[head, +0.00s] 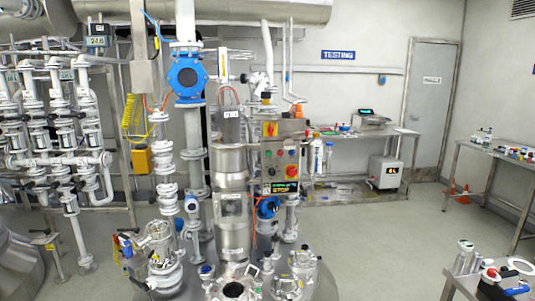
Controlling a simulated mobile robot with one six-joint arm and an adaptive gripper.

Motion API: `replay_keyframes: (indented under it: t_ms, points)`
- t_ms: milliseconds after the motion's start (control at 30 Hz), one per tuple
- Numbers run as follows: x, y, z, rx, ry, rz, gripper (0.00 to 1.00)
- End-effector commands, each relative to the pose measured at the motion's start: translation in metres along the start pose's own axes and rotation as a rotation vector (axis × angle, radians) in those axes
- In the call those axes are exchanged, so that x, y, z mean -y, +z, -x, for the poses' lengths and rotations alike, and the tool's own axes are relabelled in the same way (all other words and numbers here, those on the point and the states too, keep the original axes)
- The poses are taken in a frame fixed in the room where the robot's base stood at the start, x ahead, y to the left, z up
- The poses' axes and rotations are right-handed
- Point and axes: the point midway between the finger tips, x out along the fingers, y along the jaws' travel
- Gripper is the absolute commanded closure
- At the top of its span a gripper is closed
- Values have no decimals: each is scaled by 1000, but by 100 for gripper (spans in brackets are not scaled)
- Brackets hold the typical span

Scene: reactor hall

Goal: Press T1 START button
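A grey control panel (281,155) is mounted beside the tall steel column of the central vessel, near the middle of the head view. A dark display (285,187) with green and red text is at the bottom. Labels by the buttons are too small to read, so I cannot tell which one is T1 START. My gripper is not in view.
The central reactor (232,210) has several pipes and flanges around the panel. A bench (340,137) with a device stands behind at right, and another table (495,155) is at the right wall. A metal table with items (470,268) is at bottom right. Grey floor (390,225) between is clear.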

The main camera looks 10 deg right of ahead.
Motion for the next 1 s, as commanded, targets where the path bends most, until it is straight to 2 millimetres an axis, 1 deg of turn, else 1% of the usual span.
replay_keyframes:
  t_ms: [200,800,1000]
  points:
    - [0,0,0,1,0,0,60]
    - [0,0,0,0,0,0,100]
    - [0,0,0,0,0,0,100]
